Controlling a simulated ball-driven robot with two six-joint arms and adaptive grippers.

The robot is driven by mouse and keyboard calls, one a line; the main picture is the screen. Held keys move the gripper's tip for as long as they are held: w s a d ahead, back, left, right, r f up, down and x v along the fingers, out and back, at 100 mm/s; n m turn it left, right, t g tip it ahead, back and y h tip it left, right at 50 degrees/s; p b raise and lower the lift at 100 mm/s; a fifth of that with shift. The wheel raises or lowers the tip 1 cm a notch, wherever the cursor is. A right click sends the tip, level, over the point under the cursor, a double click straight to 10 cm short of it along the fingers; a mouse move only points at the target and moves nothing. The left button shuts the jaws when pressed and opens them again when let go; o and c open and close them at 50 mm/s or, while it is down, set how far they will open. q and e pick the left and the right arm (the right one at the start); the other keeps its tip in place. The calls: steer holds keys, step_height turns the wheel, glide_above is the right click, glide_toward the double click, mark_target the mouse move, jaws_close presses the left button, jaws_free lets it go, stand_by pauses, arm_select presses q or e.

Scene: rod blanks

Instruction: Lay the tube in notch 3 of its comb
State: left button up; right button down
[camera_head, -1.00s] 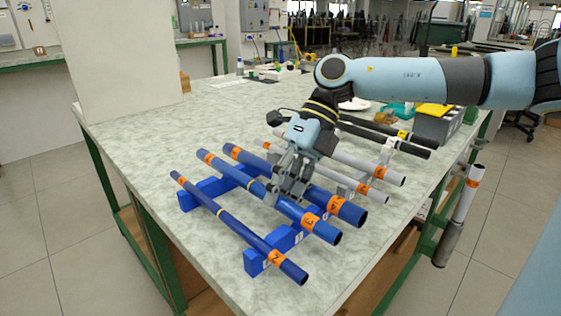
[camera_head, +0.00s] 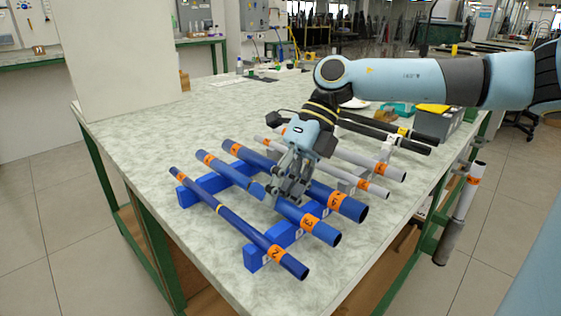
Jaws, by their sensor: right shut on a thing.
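The blue tube with orange bands marked 3 (camera_head: 294,211) lies across the blue comb (camera_head: 285,236), between tube 2 (camera_head: 235,220) and the thicker tube 4 (camera_head: 320,191). My right gripper (camera_head: 274,194) comes down from above and is shut on tube 3 near its middle, with its fingers hiding part of the tube. Tube 3 runs roughly parallel to its neighbours. I cannot tell whether it rests fully in its notch or sits slightly above it. My left gripper is out of view.
White tubes (camera_head: 365,161) with orange bands lie just behind tube 4, and black tubes (camera_head: 392,139) lie farther back. A grey bin (camera_head: 437,125) stands at the back right. The table's left part (camera_head: 150,140) is clear.

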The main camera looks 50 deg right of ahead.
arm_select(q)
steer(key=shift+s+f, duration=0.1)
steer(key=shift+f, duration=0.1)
arm_select(e)
steer(key=shift+f, duration=0.3)
steer(key=c, duration=1.1)
jaws_free()
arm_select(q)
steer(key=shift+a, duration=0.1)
arm_select(e)
steer(key=shift+s+f, duration=0.1)
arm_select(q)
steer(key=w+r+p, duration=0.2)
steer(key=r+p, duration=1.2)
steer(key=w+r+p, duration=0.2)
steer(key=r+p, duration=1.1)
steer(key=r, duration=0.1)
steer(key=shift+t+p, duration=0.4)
arm_select(e)
step_height(320, 180, up, 31)
steer(key=shift+d+f, duration=0.1)
